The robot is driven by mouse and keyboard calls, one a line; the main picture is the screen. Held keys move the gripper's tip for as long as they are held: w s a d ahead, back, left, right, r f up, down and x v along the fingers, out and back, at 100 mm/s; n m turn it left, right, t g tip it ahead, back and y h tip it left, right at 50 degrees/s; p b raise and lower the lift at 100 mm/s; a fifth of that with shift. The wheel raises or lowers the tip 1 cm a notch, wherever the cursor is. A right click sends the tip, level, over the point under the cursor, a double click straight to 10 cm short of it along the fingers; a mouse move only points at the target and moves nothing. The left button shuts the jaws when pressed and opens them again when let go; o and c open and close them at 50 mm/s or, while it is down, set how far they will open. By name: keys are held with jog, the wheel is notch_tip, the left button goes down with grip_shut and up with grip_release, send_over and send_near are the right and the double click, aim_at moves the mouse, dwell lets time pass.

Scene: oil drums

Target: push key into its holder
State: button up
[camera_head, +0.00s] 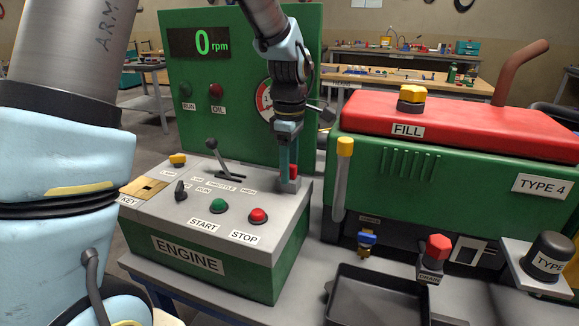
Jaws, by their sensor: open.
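A brass-coloured block with a dark slot (145,190) sits at the left edge of the grey top of the engine box (215,270), beside a KEY label (128,202). A black turn switch (181,191) stands to its right, near a RUN label. No separate key can be made out with certainty. My gripper (289,172) points down over the right rear corner of the box top, far right of the brass block. It is open. A small red part (294,171) shows beside its fingers above a grey block (290,185); the fingers partly hide it, and contact is unclear.
A throttle lever (217,157), yellow knob (178,160), green START button (218,205) and red STOP button (258,215) rise from the box top. A green rpm panel (235,120) stands behind. A red-topped machine (470,130) and black tray (375,295) are to the right.

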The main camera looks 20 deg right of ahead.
notch_tip(320, 180, up, 11)
jog(key=b, duration=0.1)
dwell(0.5)
